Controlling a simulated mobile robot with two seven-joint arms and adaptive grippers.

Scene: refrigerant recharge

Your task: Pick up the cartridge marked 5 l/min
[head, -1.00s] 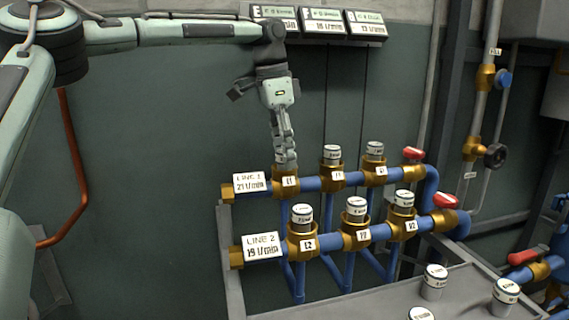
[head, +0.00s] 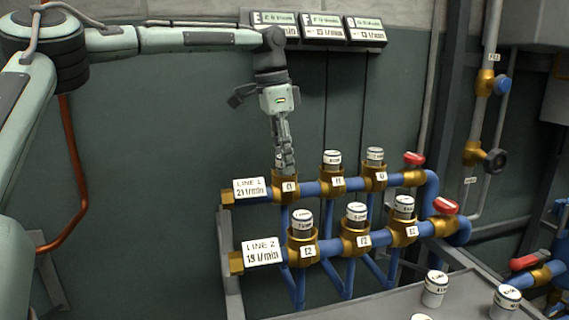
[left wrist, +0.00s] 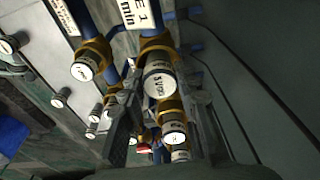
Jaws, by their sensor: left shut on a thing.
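My left gripper (head: 286,164) points down at the leftmost socket of line 1 (head: 285,186), with its fingers shut on the cartridge there. The fingers hide most of this cartridge in the head view. In the left wrist view a white-capped cartridge (left wrist: 159,84) sits between the fingers, in a brass socket; its cap print is too blurred to read surely. Other white-capped cartridges stand upright in line 1 (head: 332,158) and line 2 (head: 302,219). Their small markings are not legible, so I cannot tell which reads 5 l/min. My right gripper is not in view.
A grey table (head: 375,300) at the front right holds loose cartridges (head: 434,288). Red valve handles (head: 445,206) stand at the right pipe ends. Display boxes (head: 320,29) hang on the wall behind my gripper. Sign plates (head: 262,251) mark both lines.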

